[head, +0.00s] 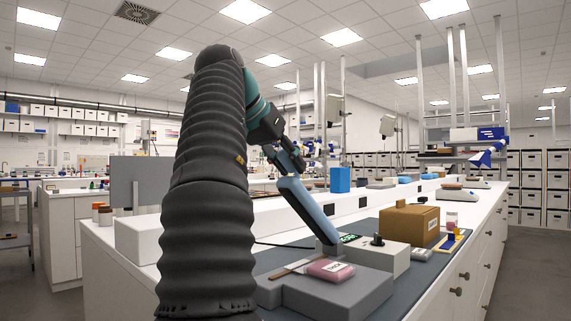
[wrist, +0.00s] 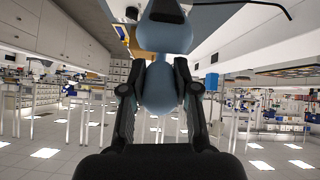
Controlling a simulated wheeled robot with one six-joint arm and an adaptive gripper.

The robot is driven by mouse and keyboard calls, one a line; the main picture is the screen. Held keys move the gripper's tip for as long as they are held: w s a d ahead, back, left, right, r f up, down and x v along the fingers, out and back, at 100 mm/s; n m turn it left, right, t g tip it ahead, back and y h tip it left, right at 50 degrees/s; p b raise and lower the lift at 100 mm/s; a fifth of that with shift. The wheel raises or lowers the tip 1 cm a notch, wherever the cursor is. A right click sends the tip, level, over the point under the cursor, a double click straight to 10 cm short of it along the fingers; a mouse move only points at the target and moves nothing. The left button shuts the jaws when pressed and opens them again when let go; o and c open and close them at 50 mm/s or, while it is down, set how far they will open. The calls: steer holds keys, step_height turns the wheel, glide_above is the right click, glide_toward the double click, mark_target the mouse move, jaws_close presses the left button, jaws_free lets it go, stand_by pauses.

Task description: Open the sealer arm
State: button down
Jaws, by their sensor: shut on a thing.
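The sealer arm (head: 307,208) is a long light-blue bar. In the head view it stands raised and tilted, its low end at the sealer body (head: 395,259), a pale box with a dark knob and a small green display. My gripper (head: 284,158) is at the bar's upper end and shut on it. In the wrist view, which is upside down, the two dark fingers of my gripper (wrist: 158,84) close on both sides of the blue sealer arm (wrist: 168,38). The hinge is not clearly visible.
A pink labelled packet (head: 330,269) lies on a grey block (head: 345,298) in front of the sealer. A brown box (head: 408,226) stands behind it to the right. A blue box (head: 340,179) stands farther back. A white box (head: 137,238) stands at the left of the bench.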

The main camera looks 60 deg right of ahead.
steer(key=c, duration=0.8)
jaws_free()
steer(key=shift+c, duration=0.2)
steer(key=shift+w+a+r, duration=0.15)
steer(key=shift+a+r, duration=0.2)
steer(key=w+a, duration=0.3)
steer(key=a, duration=0.8)
steer(key=shift+w+a, duration=0.2)
steer(key=shift+w, duration=0.2)
